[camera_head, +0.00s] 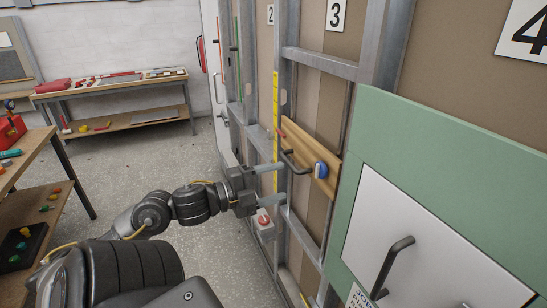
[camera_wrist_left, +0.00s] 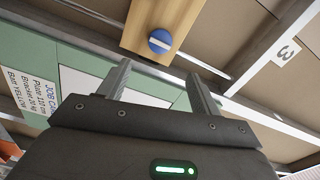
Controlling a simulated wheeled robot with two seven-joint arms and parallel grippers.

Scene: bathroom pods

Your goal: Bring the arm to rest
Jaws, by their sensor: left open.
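My left arm comes in from the lower left in the head view. Its gripper (camera_head: 281,183) is open, with two grey fingers pointing right toward the metal wall frame. Nothing shows between the fingers. In the left wrist view the open fingers (camera_wrist_left: 159,72) stand apart, with a wooden board (camera_wrist_left: 185,20) and its round blue-and-white knob (camera_wrist_left: 160,40) beyond them. In the head view the wooden board (camera_head: 300,142) carries a dark bar handle and the blue knob (camera_head: 321,169), to the right of my gripper. I cannot tell whether a fingertip touches the frame. My right gripper is not in view.
A grey box with a red switch (camera_head: 264,222) sits just below my gripper. A green panel (camera_head: 430,130) with a white door and dark handle (camera_head: 392,265) stands at the right. A workbench (camera_head: 110,85) stands at the back; shelves with small parts are at left. The floor between is clear.

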